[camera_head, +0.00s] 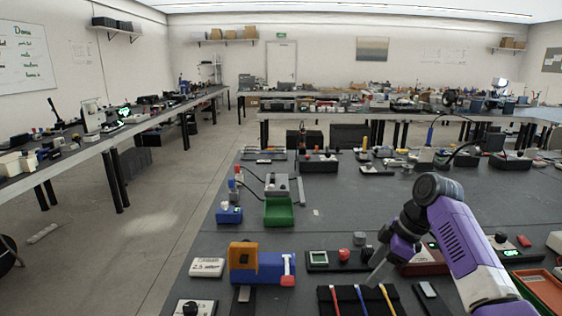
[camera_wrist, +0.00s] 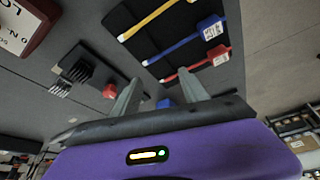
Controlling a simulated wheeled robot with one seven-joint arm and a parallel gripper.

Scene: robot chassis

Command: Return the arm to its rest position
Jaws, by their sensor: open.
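My purple and black arm reaches in from the lower right of the head view and bends down over the table (camera_head: 215,245). My gripper (camera_head: 374,278) points down towards the tabletop, partly hidden by my own wrist. In the wrist view, my gripper (camera_wrist: 161,93) shows two grey fingers spread apart with nothing between them. Beyond the fingers is a black mat (camera_wrist: 180,43) with yellow, blue and red strips across it.
A blue and orange device (camera_head: 262,265) stands left of the arm. A green bin (camera_head: 279,211) sits farther back. A small display device (camera_head: 335,260) with a red knob is close to the gripper. An orange tray (camera_head: 545,290) lies at the right. The table's middle is mostly bare.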

